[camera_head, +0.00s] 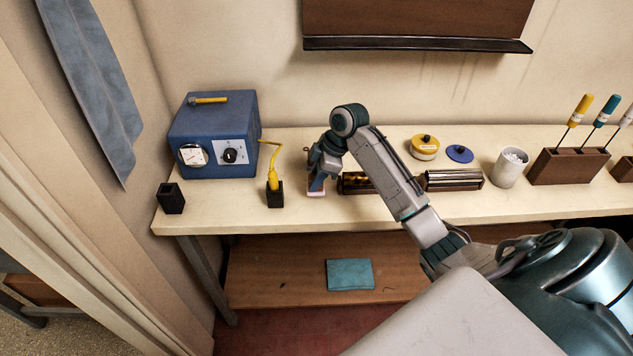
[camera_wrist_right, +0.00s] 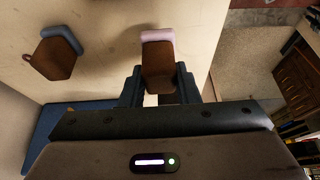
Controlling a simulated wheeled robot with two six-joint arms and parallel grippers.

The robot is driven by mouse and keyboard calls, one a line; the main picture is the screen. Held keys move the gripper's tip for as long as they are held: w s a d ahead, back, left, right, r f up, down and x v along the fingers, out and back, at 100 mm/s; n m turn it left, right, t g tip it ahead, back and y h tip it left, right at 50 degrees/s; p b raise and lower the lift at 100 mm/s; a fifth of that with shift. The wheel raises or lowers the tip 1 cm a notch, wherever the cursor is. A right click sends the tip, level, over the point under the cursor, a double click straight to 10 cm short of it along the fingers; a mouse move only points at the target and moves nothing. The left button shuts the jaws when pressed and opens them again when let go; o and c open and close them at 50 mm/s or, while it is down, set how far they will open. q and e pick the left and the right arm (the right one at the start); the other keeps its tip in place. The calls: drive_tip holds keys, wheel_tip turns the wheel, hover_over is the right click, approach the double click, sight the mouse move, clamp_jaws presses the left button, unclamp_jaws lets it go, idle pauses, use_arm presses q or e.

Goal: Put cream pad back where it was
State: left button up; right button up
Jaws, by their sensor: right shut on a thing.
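The cream pad (camera_wrist_right: 158,58) is a brown wooden block with a pale, pinkish-cream edge strip. My right gripper (camera_wrist_right: 159,88) is shut on its brown part, with the pale edge pointing away from the fingers. In the head view the right gripper (camera_head: 318,174) points down over the bench, and the pale edge (camera_head: 316,193) shows just below it. I cannot tell whether the pad touches the bench. A similar brown block with a grey-blue edge (camera_wrist_right: 53,55) shows apart from it in the wrist view. My left gripper is not in view.
On the bench (camera_head: 240,215), a dark holder with a yellow tool (camera_head: 273,187) and a blue box (camera_head: 213,135) stand left of the gripper. Another dark holder (camera_head: 171,198) is at the left end.

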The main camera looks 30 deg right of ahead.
wheel_tip(320, 180, down, 2)
drive_tip(key=shift+s+f+p, duration=0.15)
drive_tip(key=shift+p, duration=0.35)
drive_tip(key=shift+f, duration=0.25)
drive_tip(key=shift+f, duration=0.1)
drive_tip(key=o, duration=0.9)
drive_tip(key=shift+o, duration=0.2)
drive_tip(key=b+v, duration=0.3)
drive_tip(key=v, duration=0.9)
